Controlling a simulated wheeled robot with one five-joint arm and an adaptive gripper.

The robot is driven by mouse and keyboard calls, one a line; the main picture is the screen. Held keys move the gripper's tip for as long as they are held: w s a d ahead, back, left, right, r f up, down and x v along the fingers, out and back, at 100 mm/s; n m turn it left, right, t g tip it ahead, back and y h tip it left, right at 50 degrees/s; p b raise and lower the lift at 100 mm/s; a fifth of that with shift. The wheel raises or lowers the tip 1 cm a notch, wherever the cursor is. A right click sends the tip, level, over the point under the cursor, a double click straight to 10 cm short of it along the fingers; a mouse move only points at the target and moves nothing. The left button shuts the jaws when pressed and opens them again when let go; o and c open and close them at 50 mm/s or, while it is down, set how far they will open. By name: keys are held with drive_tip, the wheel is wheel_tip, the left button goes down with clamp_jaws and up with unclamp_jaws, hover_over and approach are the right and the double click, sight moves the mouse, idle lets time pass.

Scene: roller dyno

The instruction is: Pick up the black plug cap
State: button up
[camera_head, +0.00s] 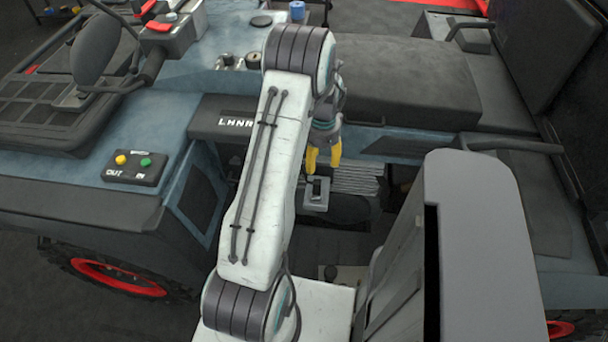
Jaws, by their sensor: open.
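A flat, round black piece (261,21), which looks like the black plug cap, lies on the blue-grey panel at the top, behind my arm's upper joint. I cannot tell for sure that it is the cap. My gripper (323,157) points down in the middle of the view, with its two yellow fingertips apart and nothing seen between them. It is well below and to the right of the black piece in the picture. My arm hides part of the panel.
A grey gear lever plate (316,195) sits just below my gripper. A blue cap (297,10) stands right of the black piece, and small round fittings (252,60) lie nearer. The steering wheel (97,50) is at left, the dark seat (400,82) at right.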

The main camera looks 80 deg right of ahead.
drive_tip(key=m, duration=0.6)
hover_over(317, 182)
drive_tip(key=f, duration=0.6)
drive_tip(key=shift+s+d+f+p, duration=0.15)
drive_tip(key=shift+s+f+p, duration=0.05)
drive_tip(key=shift+f+p, duration=0.15)
drive_tip(key=shift+w+f+p, duration=0.15)
drive_tip(key=shift+f+p, duration=0.1)
drive_tip(key=shift+f, duration=0.7)
drive_tip(key=shift+w+f+p, duration=0.15)
drive_tip(key=shift+f+p, duration=0.1)
drive_tip(key=shift+f, duration=1.4)
drive_tip(key=shift+o, duration=0.2)
drive_tip(key=c, duration=1.1)
